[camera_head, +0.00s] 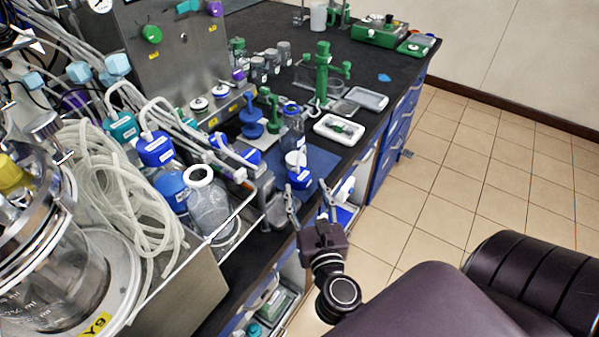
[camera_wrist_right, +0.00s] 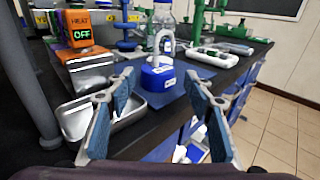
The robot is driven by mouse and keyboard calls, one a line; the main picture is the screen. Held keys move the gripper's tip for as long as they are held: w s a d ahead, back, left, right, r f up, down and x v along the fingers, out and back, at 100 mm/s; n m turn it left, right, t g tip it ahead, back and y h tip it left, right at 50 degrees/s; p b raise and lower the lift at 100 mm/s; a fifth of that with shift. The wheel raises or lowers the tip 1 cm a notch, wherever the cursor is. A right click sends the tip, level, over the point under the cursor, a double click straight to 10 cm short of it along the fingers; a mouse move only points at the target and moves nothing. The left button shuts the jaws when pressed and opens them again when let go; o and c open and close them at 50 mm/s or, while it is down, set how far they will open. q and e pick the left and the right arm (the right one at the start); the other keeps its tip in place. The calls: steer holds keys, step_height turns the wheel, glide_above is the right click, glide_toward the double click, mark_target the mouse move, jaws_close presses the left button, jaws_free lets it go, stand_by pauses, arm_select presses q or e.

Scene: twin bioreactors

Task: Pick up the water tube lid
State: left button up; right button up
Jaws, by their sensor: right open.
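A blue lid with a white label (camera_head: 299,179), which looks like the water tube lid, sits on a blue mat (camera_head: 322,165) near the bench's front edge. In the right wrist view this lid (camera_wrist_right: 157,79) is ahead, with a curved white tube rising from it. My right gripper (camera_head: 309,190) is open and empty at the bench edge. In the wrist view its fingers (camera_wrist_right: 158,82) spread on either side of the lid, with the lid beyond the tips. I see no contact. My left gripper is not in view.
A clear bottle (camera_head: 292,128) stands just behind the lid. A metal tray (camera_wrist_right: 130,108) and a heater block reading OFF (camera_wrist_right: 83,28) are left of the lid. A white dish (camera_head: 339,130) lies farther back. Bottles and hoses crowd the left; the tiled floor is clear.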

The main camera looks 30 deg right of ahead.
mark_target(301, 178)
steer(key=shift+f+p+x, duration=0.2)
steer(key=shift+p+x, duration=0.45)
steer(key=shift+x, duration=2)
steer(key=shift+a, duration=0.2)
steer(key=shift+c, duration=0.7)
steer(key=c, duration=0.7)
steer(key=shift+r, duration=0.2)
